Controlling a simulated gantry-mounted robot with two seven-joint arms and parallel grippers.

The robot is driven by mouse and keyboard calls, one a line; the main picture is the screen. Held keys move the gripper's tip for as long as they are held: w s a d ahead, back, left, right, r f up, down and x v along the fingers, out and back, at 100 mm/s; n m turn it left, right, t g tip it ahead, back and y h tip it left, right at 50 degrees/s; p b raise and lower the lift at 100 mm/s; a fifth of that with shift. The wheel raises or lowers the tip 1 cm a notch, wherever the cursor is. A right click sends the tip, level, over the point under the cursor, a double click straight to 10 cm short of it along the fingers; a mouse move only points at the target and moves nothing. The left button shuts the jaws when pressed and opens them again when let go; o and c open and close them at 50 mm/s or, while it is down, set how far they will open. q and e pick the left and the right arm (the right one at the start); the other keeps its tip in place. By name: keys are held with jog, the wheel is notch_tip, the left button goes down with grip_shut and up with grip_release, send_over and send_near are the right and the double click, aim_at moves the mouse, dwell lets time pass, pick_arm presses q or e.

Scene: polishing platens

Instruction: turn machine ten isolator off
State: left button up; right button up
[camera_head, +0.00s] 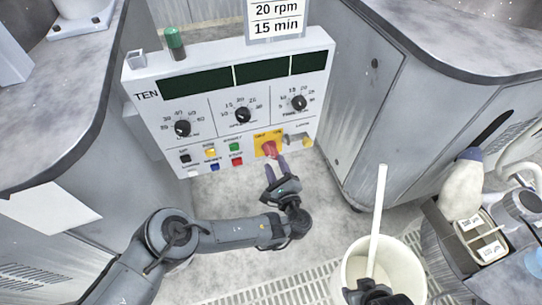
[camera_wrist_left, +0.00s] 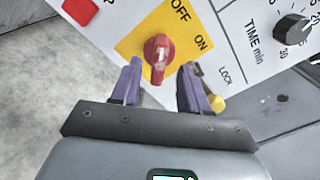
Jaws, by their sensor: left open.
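The machine ten panel (camera_head: 200,148) is white with "TEN" at its upper left. Its isolator (camera_head: 269,147) is a red knob on a yellow plate at the lower right. In the left wrist view the red knob (camera_wrist_left: 157,55) sits on the yellow plate (camera_wrist_left: 128,43), marked OFF and ON. I cannot tell which label it points to. My left gripper (camera_head: 276,170) is open just below the knob. In the left wrist view its purple fingertips (camera_wrist_left: 160,72) flank the knob's lower end; contact is unclear. A dark part at the bottom edge appears to be my right gripper (camera_head: 375,292).
Black dials, coloured buttons and a yellow lock piece (camera_head: 308,141) surround the isolator. A white bucket (camera_head: 350,265) with a pale stick (camera_head: 378,215) stands at lower right. Grey cabinets flank the panel. Floor beneath the panel is clear around my left arm.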

aim_at(272, 158)
pick_arm(q)
jog(key=b+x, duration=0.1)
jog(key=x, duration=0.2)
jog(key=shift+w+a+f+b, duration=0.15)
jog(key=shift+w+b, duration=0.2)
jog(key=shift+b, duration=0.05)
jog(key=shift+b+x, duration=0.3)
jog(key=shift+x, duration=0.55)
jog(key=shift+c, duration=0.4)
